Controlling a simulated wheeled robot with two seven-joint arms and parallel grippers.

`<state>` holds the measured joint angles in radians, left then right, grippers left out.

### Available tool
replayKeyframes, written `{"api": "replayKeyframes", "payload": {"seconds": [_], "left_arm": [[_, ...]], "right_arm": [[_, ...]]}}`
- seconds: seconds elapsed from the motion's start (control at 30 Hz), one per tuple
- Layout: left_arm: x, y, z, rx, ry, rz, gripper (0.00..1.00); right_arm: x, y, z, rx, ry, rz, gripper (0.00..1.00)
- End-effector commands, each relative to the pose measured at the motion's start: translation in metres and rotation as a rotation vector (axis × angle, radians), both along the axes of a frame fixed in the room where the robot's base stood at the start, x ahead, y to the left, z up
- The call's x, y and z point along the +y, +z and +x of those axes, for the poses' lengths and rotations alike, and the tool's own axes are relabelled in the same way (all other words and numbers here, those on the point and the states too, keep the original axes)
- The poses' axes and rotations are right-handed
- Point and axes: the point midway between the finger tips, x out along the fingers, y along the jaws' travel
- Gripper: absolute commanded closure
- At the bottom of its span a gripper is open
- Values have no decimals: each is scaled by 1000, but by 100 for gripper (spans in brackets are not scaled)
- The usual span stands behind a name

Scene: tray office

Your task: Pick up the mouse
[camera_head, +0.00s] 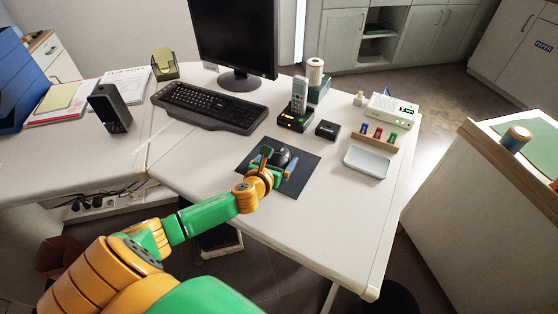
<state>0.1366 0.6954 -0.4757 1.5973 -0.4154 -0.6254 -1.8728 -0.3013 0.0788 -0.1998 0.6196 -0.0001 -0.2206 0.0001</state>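The dark mouse (282,156) sits on a dark square mouse pad (306,160) near the front edge of the desk. My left gripper (277,160) reaches over the pad from the front left. Its fingers are spread, one on the left side of the mouse and one on the right. The wrist hides the near part of the mouse. I cannot tell whether the fingers touch it. My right gripper is not in view.
A keyboard (209,106) and monitor (236,40) stand behind the pad. A cordless phone in its base (296,118), a small black box (327,130) and a pale tray (367,162) are to the right. The desk front right of the pad is clear.

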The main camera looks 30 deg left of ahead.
Motion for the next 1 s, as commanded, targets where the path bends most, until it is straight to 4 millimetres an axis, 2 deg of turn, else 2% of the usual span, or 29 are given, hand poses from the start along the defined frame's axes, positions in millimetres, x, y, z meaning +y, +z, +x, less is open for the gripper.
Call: {"api": "replayKeyframes", "payload": {"seconds": [0.03, 0.27, 0.53, 0.67, 0.77, 0.9, 1.0], "left_arm": [[0, 0, 0, 0, 0, 0, 22], [0, 0, 0, 0, 0, 0, 84], [0, 4, 0, -1, 0, 1, 84], [0, 22, 0, -3, -2, 2, 84], [0, 54, 1, -5, -3, 3, 84], [0, 121, 1, -9, -4, 6, 84], [0, 167, 1, -9, -3, 6, 84]], "right_arm": [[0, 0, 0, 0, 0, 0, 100], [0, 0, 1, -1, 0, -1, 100], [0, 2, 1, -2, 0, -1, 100], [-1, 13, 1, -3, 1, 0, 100], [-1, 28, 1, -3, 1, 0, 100], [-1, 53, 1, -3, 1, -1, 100], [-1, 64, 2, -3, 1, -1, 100]]}}
